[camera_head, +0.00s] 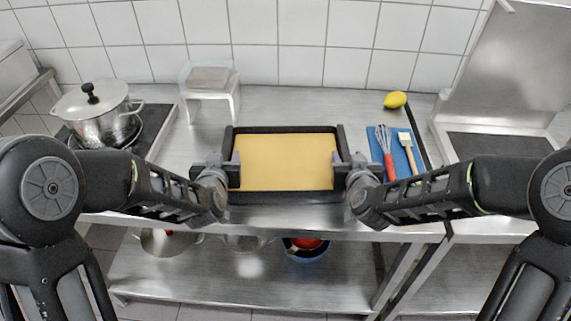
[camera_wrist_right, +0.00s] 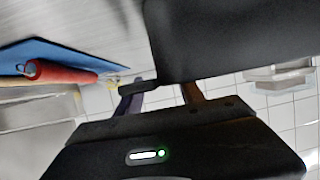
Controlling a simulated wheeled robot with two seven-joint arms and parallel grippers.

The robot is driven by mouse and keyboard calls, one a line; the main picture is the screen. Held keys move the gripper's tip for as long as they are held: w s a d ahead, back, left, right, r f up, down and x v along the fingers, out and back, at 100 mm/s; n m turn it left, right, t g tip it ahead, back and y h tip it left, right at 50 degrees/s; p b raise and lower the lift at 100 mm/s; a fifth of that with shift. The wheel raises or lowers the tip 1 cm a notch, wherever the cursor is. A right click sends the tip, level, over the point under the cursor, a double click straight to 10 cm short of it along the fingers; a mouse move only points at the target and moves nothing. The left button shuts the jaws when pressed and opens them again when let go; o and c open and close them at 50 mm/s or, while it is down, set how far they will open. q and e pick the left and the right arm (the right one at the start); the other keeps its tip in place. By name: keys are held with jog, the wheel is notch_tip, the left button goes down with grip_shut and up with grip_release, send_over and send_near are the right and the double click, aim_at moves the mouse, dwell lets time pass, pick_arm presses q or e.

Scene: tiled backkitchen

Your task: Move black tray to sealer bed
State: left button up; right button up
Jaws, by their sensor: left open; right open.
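The black tray (camera_head: 285,197) lies on the steel counter at the centre of the head view, filled with a flat tan-yellow layer (camera_head: 286,160). My left gripper (camera_head: 220,172) is open at the tray's left wall, and my right gripper (camera_head: 350,171) is open at its right wall. In the right wrist view the tray (camera_wrist_right: 235,40) is a dark block close to the right gripper's fingers (camera_wrist_right: 160,97). I cannot tell whether the fingers touch it. A steel unit with a dark flat bed (camera_head: 495,147) and a raised panel, possibly the sealer, stands at the right.
A blue board (camera_head: 407,160) with a red-handled whisk (camera_head: 388,160) and a brush (camera_head: 409,150) lies right of the tray. A lemon (camera_head: 395,100) is behind it. A pot (camera_head: 100,118) on a stove and a clear stand (camera_head: 210,95) are at the left.

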pick_arm(q)
jog(key=shift+c, duration=0.3)
pick_arm(e)
jog(key=shift+c, duration=0.3)
pick_arm(q)
grip_shut()
pick_arm(e)
grip_shut()
pick_arm(q)
jog(key=shift+r, duration=0.15)
pick_arm(e)
jog(key=shift+r, duration=0.15)
dwell(0.3)
